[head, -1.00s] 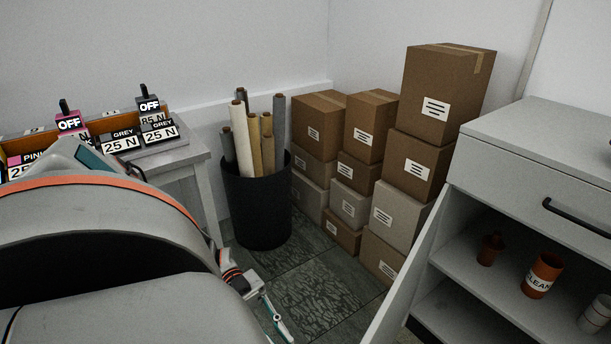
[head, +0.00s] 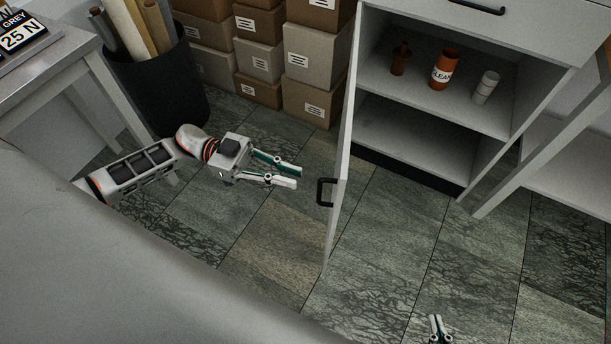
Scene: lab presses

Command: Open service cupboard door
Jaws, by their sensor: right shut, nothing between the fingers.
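The service cupboard (head: 487,135) stands at the upper right with its inside in view. Its door (head: 342,140) stands swung out from the left side toward me and shows nearly edge-on. A black handle (head: 325,192) is on the door's left-facing side. My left gripper (head: 297,176) is left of the handle, pointing toward it, with its fingers apart and nothing between them. It does not touch the handle. My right gripper (head: 436,328) is at the bottom edge, right of the door, shut and empty; its arm is out of view.
A brown bottle (head: 400,59), an orange container (head: 444,69) and a white container (head: 486,87) stand on the upper shelf. Stacked boxes (head: 258,62) and a black bin (head: 172,92) of rolls are at the back left. The floor right of the door is clear.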

